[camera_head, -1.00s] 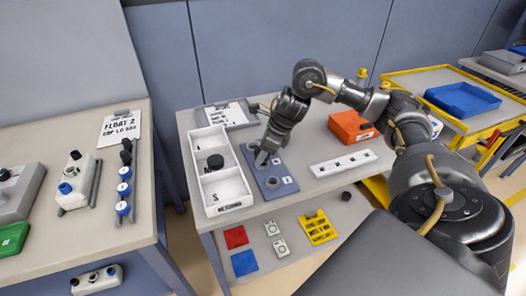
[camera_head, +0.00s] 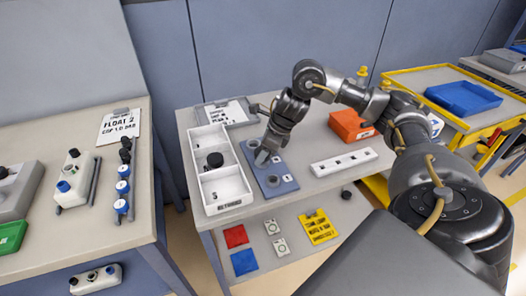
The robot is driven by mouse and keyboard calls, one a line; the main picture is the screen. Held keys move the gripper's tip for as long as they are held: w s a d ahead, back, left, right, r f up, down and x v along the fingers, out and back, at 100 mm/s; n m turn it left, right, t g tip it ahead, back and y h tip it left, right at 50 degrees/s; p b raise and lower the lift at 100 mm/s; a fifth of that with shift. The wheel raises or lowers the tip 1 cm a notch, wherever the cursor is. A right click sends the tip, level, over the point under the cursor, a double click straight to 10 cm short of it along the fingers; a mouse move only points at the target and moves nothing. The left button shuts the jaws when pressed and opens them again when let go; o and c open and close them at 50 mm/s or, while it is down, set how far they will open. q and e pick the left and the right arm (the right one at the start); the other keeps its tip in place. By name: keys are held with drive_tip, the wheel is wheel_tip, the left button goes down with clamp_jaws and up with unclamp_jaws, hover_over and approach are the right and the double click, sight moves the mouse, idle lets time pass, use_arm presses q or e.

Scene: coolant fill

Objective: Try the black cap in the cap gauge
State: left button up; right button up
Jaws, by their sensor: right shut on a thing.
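A blue-grey block with ring-shaped seats, which looks like the cap gauge (camera_head: 283,187), lies on the middle table, right of a white tray. My right gripper (camera_head: 262,158) points down over the far part of this block, low and close to it. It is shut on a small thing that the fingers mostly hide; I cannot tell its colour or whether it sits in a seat. A black cap (camera_head: 215,160) lies in the middle compartment of the tray. My left gripper is not in view.
The white compartment tray (camera_head: 226,200) stands left of the block. A white strip with holes (camera_head: 343,163) and an orange box (camera_head: 350,125) are to the right. Another black round piece (camera_head: 346,194) is on the lower shelf.

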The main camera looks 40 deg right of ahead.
drive_tip(key=shift+f, duration=0.2)
drive_tip(key=o, duration=1.1)
drive_tip(key=p+v, duration=0.2)
drive_tip(key=v, duration=0.8)
drive_tip(key=shift+s+d+r+p, duration=0.1)
drive_tip(key=shift+r+p, duration=0.2)
drive_tip(key=shift+r, duration=0.05)
